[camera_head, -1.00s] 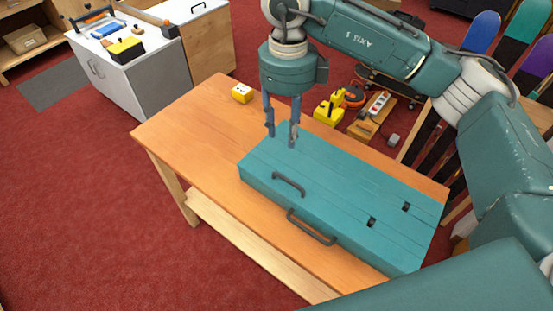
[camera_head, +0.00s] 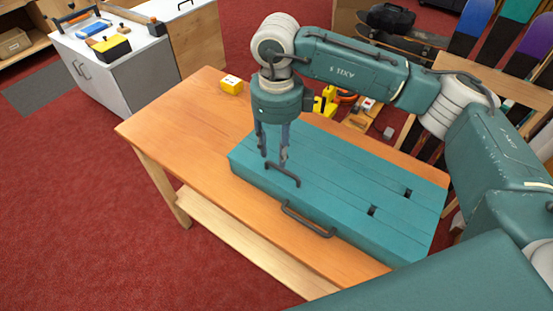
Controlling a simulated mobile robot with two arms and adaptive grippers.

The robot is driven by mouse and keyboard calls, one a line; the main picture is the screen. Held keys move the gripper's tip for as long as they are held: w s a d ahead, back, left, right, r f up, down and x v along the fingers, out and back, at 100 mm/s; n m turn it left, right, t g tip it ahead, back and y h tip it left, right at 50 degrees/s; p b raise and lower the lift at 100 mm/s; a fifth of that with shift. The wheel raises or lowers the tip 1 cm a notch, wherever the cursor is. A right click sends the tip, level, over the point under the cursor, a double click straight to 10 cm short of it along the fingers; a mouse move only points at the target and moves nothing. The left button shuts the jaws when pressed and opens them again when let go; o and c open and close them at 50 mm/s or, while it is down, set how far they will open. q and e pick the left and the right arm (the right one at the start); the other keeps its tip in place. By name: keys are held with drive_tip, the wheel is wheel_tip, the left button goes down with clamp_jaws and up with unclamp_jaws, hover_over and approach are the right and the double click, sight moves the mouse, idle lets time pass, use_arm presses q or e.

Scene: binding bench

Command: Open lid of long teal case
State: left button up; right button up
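The long teal case (camera_head: 340,200) lies on the wooden table with its lid down. A dark bar handle (camera_head: 283,174) sits on top near its left end, and a second dark handle (camera_head: 308,220) is on its front side. Two small dark slots show in the top further right. My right gripper (camera_head: 274,161) points down over the left end of the case, fingers apart with nothing between them. Its fingertips are close to the far end of the top handle; I cannot tell whether they touch it. My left gripper is out of view.
The wooden table (camera_head: 165,130) is bare to the left of the case, apart from a small yellow box (camera_head: 232,85) at the back edge. Yellow tools and a power strip lie beyond. A grey cabinet (camera_head: 115,75) with tools stands at the back left.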

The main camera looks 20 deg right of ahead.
sight(276, 168)
wheel_tip(276, 168, down, 5)
drive_tip(key=shift+r+p, duration=0.1)
drive_tip(key=shift+p, duration=0.45)
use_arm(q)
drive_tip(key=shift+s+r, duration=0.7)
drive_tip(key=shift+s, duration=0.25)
use_arm(e)
drive_tip(key=shift+f, duration=0.3)
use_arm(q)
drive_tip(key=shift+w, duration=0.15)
use_arm(e)
clamp_jaws()
